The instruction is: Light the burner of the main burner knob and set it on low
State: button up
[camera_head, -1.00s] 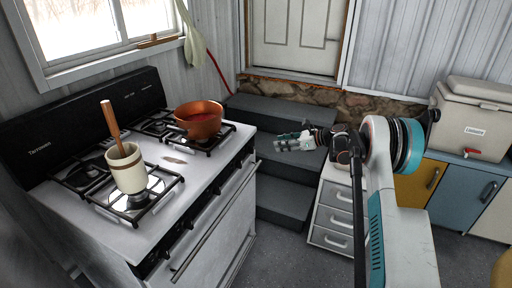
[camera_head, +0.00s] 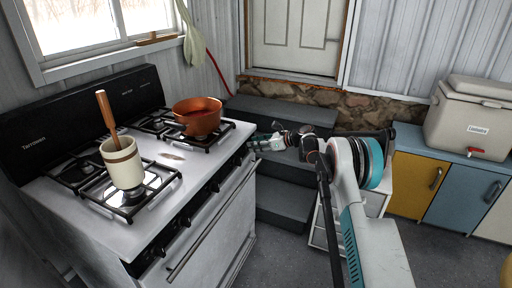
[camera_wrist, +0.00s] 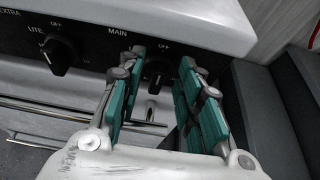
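The white stove (camera_head: 90,212) stands at the left with a row of black knobs along its front panel. In the wrist view the main burner knob (camera_wrist: 157,72) is black, under the words MAIN and OFF. My gripper (camera_wrist: 157,68) is open, with its teal-padded fingers on either side of this knob. Whether they touch it cannot be told. In the head view my gripper (camera_head: 262,143) is at the right end of the stove's front. No flame shows on the burners.
A neighbouring knob (camera_wrist: 58,55) marked LITE is left of my gripper. A copper pot (camera_head: 198,123) and a cream crock (camera_head: 122,165) with a wooden utensil stand on the burners. Dark steps (camera_head: 283,203) are beside the stove. A cooler (camera_head: 470,125) sits on cabinets at right.

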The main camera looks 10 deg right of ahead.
jog(key=shift+a, duration=0.1)
grip_shut()
dwell(0.4)
jog(key=n, duration=0.1)
jog(key=n+t, duration=0.1)
jog(key=s+n+t+h, duration=0.1)
jog(key=shift+a+f+p, duration=0.15)
jog(key=shift+a+p, duration=0.15)
jog(key=shift+a, duration=0.05)
jog(key=n, duration=0.1)
jog(key=n+t, duration=0.1)
jog(key=n, duration=0.1)
jog(key=f+n+t+h, duration=0.1)
jog(key=shift+s+a+b, duration=0.25)
jog(key=shift+s+b, duration=0.05)
jog(key=shift+n+t, duration=0.3)
